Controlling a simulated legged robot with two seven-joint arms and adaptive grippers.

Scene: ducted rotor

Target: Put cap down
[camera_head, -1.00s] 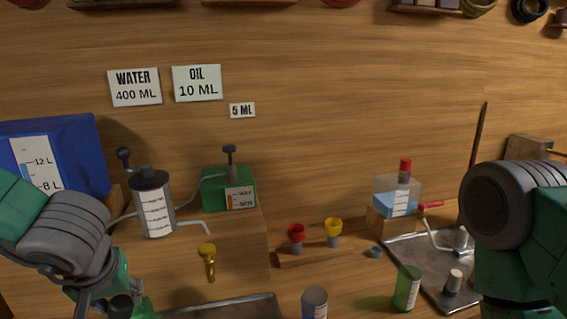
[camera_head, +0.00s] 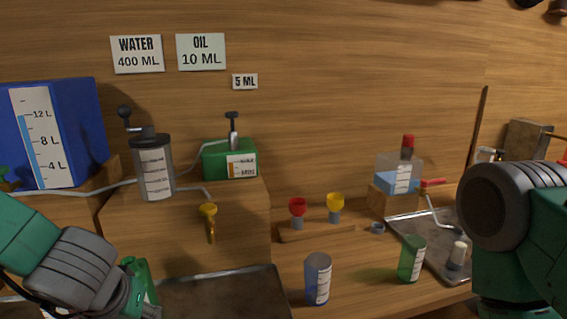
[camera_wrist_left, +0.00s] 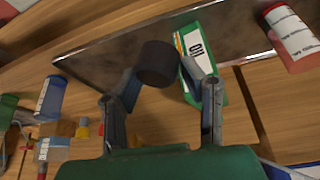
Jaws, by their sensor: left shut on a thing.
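In the left wrist view, the black cap (camera_wrist_left: 157,62) is between the fingertips of my left gripper (camera_wrist_left: 160,76), which is shut on it. The green oil bottle (camera_wrist_left: 203,62) with a white label is right beside the cap and the right finger in that view. Behind them is a dark metal tray (camera_wrist_left: 105,48). In the head view, the green bottle (camera_head: 142,278) is partly hidden behind my left arm at the lower left, and the cap is out of sight. My right arm comes in at the right, but its gripper is not visible.
An empty-looking metal tray (camera_head: 225,296) lies front centre-left. A blue cup (camera_head: 318,278) and a green cup (camera_head: 411,258) stand to its right. Red and yellow funnels (camera_head: 335,206) sit on a small wooden stand. A second tray (camera_head: 437,255) is at right.

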